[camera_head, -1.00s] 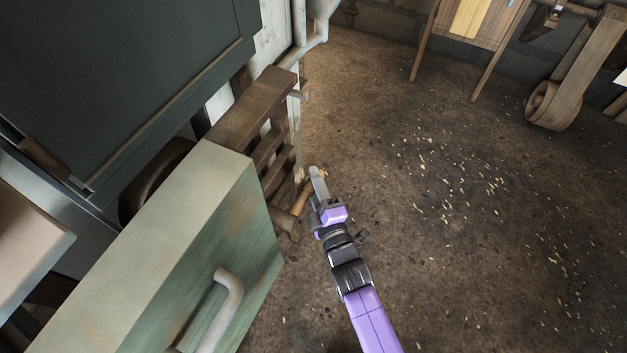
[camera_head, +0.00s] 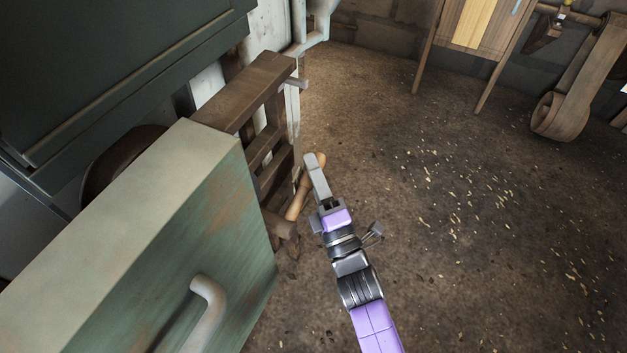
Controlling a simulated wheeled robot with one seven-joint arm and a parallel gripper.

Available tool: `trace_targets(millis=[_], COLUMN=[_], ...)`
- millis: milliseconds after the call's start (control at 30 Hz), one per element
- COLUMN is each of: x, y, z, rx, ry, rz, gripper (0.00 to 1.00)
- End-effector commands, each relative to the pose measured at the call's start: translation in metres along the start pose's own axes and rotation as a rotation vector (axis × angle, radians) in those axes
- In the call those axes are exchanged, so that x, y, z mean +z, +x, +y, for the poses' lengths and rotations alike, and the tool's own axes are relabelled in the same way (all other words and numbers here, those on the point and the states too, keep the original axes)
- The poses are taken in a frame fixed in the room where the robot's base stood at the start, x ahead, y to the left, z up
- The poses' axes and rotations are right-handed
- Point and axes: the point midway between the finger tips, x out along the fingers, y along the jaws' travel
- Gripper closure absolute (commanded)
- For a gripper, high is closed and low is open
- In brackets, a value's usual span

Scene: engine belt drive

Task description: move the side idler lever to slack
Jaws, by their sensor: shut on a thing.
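The side idler lever shows as a wooden handle (camera_head: 297,203) beside the brown slatted frame, just right of the green cabinet. It leans up and to the right. My gripper (camera_head: 316,170) is at the handle's upper part and is shut on it. The gripper's fingers cover part of the handle. The lever's lower end meets a brown piece (camera_head: 284,228) near the cabinet's far corner. Its pivot is not clearly seen.
The green cabinet (camera_head: 221,243) with a pale bent handle (camera_head: 208,297) stands close on the left. The brown frame (camera_head: 246,92) and a grey pipe (camera_head: 322,22) lie beyond. The floor (camera_head: 440,230) to the right is clear but for wood chips. A wooden stand (camera_head: 477,30) is at the back.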

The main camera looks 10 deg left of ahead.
Motion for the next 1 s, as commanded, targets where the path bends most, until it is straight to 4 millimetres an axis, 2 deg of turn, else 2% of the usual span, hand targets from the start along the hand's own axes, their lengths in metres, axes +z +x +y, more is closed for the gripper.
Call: trace_targets(millis=[567, 600, 700, 1000], x=[-0.0008, -0.0009, -0.0009, -0.0009], y=[0.0003, 0.0003, 0.0005, -0.0002], z=[0.0064, 0.0065, 0.0064, 0.0057], rx=[0.033, 0.033, 0.033, 0.03], ry=[-0.036, -0.036, -0.035, -0.032], rz=[0.009, 0.01, 0.009, 0.009], gripper=[1.0, 0.67, 0.5, 0.5])
